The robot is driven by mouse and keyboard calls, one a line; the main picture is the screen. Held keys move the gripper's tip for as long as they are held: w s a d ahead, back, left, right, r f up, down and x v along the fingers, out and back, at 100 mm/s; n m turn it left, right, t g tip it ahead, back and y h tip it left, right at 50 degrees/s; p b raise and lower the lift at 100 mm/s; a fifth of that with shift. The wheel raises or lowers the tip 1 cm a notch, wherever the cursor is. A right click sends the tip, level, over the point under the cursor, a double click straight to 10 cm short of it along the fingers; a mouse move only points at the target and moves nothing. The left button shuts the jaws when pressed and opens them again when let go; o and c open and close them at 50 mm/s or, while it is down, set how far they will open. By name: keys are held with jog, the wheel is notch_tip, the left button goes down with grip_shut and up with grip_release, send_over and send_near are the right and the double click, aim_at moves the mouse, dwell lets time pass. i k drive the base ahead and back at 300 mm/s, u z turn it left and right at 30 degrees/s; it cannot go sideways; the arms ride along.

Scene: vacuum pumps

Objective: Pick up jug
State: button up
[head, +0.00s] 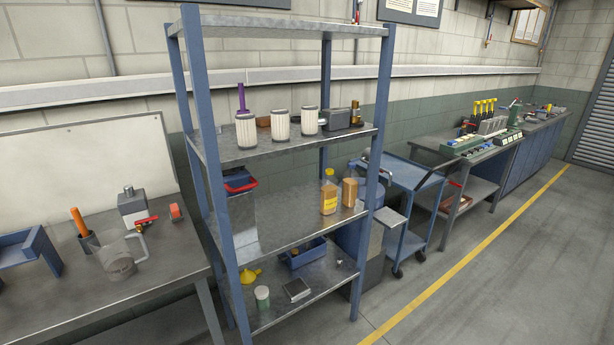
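A grey translucent jug (118,258) with a handle on its right side stands upright on the metal table (170,287) at the left. It is near the front middle of that table. A red-handled part (146,222) lies just behind it, and a dark cup with an orange-handled tool (82,228) stands behind it to the left. My gripper is not in view.
A blue-post metal shelf (240,300) stands right of the table, holding filters, bottles and a yellow funnel (250,276). A blue tray (30,250) sits left of the jug. A blue cart (412,180) and benches stand further right. The floor (500,280) at right is clear.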

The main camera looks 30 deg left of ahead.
aim_at(110, 248)
jog(key=i, duration=1.15)
jog(key=u, duration=3.55)
jog(key=i, duration=0.45)
